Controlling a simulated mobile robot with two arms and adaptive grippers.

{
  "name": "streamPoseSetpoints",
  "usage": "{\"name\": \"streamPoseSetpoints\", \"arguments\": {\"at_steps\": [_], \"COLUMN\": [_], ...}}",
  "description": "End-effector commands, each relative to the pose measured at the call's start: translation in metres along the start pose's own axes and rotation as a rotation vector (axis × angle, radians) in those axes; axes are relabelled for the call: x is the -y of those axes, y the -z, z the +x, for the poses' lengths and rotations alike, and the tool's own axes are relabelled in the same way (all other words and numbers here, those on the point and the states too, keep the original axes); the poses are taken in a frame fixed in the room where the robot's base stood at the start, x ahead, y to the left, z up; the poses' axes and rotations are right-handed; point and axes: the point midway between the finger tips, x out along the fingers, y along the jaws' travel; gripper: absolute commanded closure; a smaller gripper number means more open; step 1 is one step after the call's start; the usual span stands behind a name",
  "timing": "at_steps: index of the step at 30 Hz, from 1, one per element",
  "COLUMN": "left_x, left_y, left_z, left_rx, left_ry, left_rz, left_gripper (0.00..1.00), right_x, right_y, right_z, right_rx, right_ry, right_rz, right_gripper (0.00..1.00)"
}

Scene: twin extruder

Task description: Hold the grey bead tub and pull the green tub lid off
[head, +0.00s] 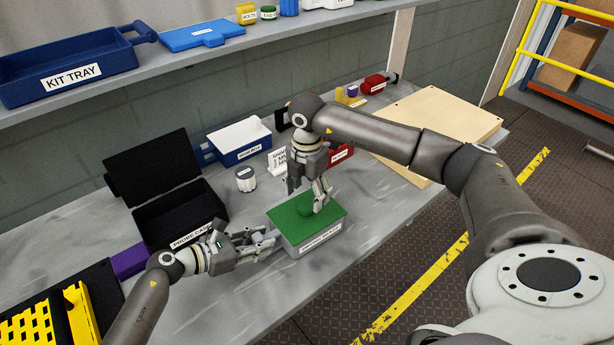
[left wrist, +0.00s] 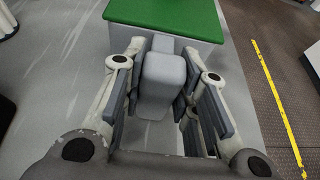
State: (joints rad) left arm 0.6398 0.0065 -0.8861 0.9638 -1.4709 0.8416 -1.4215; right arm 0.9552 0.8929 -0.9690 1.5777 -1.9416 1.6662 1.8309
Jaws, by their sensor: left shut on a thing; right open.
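The grey bead tub (head: 321,239) stands on the bench near its front edge, with a white label on its side. In the left wrist view the handle (left wrist: 163,78) lies between the fingers, and the lid's green edge (left wrist: 165,12) is just beyond. My right gripper (head: 317,202) points down, open, just above the lid beside the knob; whether it touches is unclear.
A black open case (head: 150,165) is at the left, with a purple box (head: 130,262) near it. A white labelled jar (head: 246,179), a blue-and-white bin (head: 240,142) and a red bin (head: 341,151) stand behind the tub.

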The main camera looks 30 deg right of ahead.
Motion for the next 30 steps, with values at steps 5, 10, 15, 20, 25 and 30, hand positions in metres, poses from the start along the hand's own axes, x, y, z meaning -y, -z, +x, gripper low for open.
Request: {"name": "streamPoseSetpoints", "arguments": {"at_steps": [5, 10, 15, 20, 25, 30], "left_x": [0.004, 0.004, 0.004, 0.004, 0.004, 0.004], "left_y": [0.009, 0.010, 0.010, 0.010, 0.011, 0.011], "left_z": [0.001, 0.001, 0.001, 0.001, 0.001, 0.001], "left_rx": [-0.015, -0.016, -0.016, -0.017, -0.017, -0.017], "left_ry": [0.007, 0.007, 0.007, 0.008, 0.008, 0.008], "left_rz": [-0.005, -0.005, -0.005, -0.005, -0.005, -0.005], "left_gripper": [1.00, 1.00, 1.00, 1.00, 1.00, 1.00], "right_x": [0.001, 0.000, 0.000, 0.000, 0.000, 0.000], "right_y": [0.000, 0.000, 0.000, 0.000, 0.000, 0.000], "right_z": [0.030, 0.046, 0.051, 0.051, 0.051, 0.051], "right_rx": [0.000, 0.000, 0.000, 0.000, 0.000, 0.000], "right_ry": [0.002, 0.000, -0.001, -0.001, -0.001, -0.001], "right_rz": [0.000, -0.001, -0.001, -0.001, -0.001, -0.001], "right_gripper": [0.34, 0.34, 0.34, 0.34, 0.50, 0.72]}}
